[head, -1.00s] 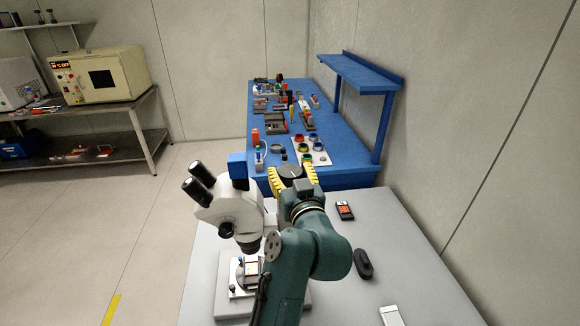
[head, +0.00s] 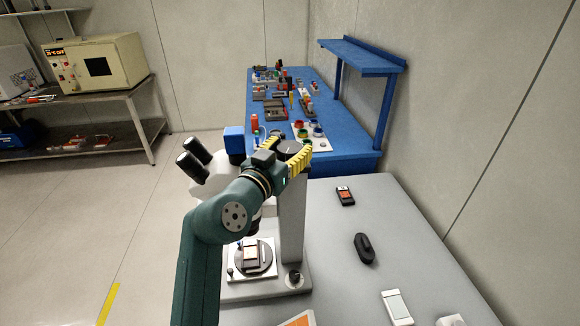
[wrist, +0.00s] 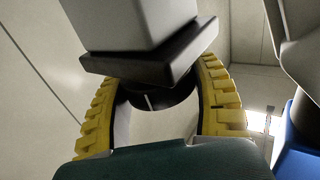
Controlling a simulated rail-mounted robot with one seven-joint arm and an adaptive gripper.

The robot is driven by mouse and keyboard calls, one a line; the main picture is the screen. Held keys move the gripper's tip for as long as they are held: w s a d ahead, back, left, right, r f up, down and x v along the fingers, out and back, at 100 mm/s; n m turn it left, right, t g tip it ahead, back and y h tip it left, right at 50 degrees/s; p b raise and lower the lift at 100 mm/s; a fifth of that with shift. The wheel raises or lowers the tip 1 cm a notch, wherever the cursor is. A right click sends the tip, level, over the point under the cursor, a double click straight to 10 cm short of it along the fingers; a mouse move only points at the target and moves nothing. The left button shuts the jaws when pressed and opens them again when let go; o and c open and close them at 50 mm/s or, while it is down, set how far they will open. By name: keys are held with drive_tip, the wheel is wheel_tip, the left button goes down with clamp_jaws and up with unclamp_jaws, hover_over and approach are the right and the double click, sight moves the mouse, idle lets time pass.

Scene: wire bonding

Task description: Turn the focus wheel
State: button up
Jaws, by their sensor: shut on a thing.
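The focus wheel (head: 289,146) is a dark disc with a pale line on its top. It sits at the top of the grey column (head: 292,215) of the white microscope (head: 208,192). My gripper (head: 286,151) has yellow ribbed fingers, one on each side of the wheel, and is shut on it. In the wrist view the dark wheel (wrist: 155,96) lies between the two yellow fingers, partly hidden by the grey column and a dark block. My arm covers part of the microscope head in the head view.
A stage with a small sample (head: 252,253) lies under the microscope, and a small knob (head: 294,279) is on its base. A black device (head: 364,248), an orange-faced meter (head: 345,196) and a white device (head: 397,307) lie on the grey table. A blue workbench (head: 343,161) stands behind.

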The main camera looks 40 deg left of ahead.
sight(290, 146)
drive_tip(key=shift+f+m+h+b, duration=0.15)
drive_tip(key=shift+m+h+b, duration=0.35)
drive_tip(key=shift+h+b, duration=0.4)
drive_tip(key=o, duration=1.2)
wheel_tip(290, 146, up, 10)
drive_tip(key=shift+r, duration=0.1)
